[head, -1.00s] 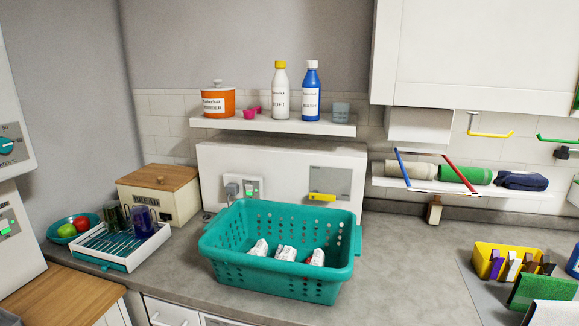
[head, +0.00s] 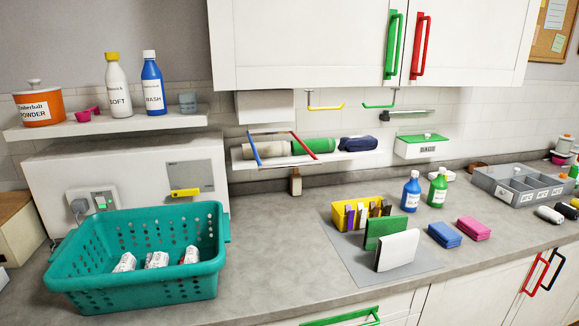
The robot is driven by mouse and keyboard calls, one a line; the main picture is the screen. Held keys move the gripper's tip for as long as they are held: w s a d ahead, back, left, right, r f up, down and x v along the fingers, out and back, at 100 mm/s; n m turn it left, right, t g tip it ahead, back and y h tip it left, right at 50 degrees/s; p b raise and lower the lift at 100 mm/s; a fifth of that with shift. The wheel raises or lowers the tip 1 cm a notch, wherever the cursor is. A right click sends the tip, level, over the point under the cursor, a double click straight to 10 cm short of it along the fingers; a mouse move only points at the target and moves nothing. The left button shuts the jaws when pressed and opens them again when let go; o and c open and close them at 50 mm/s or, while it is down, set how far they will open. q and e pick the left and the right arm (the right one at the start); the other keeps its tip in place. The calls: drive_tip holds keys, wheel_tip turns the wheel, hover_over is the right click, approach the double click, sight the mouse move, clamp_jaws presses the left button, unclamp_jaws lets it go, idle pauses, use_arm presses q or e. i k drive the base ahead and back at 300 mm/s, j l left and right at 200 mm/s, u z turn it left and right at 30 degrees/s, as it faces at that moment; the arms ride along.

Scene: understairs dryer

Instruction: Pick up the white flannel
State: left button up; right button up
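Several things could be the white flannel, and I cannot tell which it is. A white flat piece (head: 398,250) stands upright at the front of a grey mat (head: 362,262), next to a green one (head: 385,233). A small whitish roll (head: 550,214) lies on the counter at the far right, beside a dark one (head: 568,211). White bundles (head: 157,260) lie inside the teal basket (head: 135,285) at the left. Neither of my grippers is in view.
A yellow bin (head: 350,214), blue bottle (head: 411,191), green bottle (head: 438,188), folded blue cloth (head: 444,234) and folded pink cloth (head: 473,228) are on the counter. A grey divided tray (head: 515,185) stands at the right. The counter between basket and mat is clear.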

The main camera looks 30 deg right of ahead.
sight(397, 250)
drive_tip(key=z, duration=0.5)
drive_tip(key=l+z, duration=0.15)
drive_tip(key=z, duration=0.35)
drive_tip(key=l+z, duration=0.1)
drive_tip(key=z, duration=0.4)
